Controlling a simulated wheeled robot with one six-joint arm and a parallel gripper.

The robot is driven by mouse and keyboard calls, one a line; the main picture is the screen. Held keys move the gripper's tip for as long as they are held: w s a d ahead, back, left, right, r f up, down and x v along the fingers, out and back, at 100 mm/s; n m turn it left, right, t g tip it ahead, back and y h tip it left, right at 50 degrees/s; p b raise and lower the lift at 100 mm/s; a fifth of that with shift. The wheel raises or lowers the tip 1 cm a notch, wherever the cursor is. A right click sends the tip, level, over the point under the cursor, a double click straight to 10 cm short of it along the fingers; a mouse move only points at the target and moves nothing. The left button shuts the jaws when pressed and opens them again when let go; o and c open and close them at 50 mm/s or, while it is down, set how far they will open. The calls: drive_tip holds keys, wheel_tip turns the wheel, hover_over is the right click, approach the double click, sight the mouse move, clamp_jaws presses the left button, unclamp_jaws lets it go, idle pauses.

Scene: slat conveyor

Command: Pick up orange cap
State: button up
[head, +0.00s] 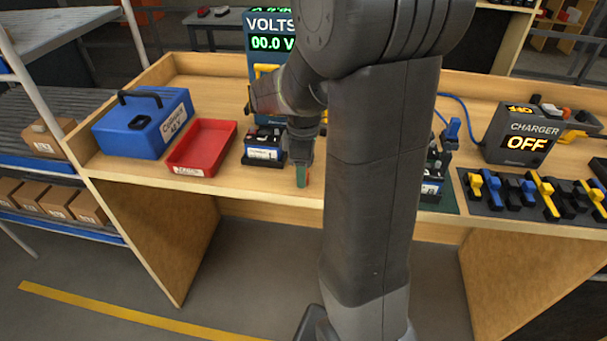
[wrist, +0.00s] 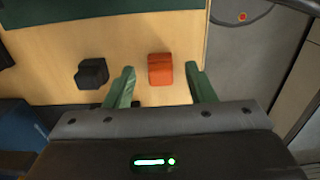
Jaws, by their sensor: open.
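The orange cap (wrist: 160,69) is a small block-like piece on the wooden bench top in the wrist view. My gripper (wrist: 162,80) is open, with its green fingers to the left and right of the cap and a gap on each side. The cap lies at about the level of the fingertips and nothing holds it. In the head view my gripper (head: 302,180) points down at the bench's front edge, and I cannot make out the orange cap there.
A black cap (wrist: 92,73) lies just left of my left finger. A red tray (head: 202,148), a blue case (head: 143,122) and a battery (head: 263,147) stand to the left on the bench. A charger (head: 522,135) and a dark mat with clamps (head: 520,208) are at the right.

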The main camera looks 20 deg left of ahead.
drive_tip(key=shift+f, duration=0.55)
drive_tip(key=c, duration=1)
drive_tip(key=shift+r, duration=0.1)
drive_tip(key=shift+c, duration=0.2)
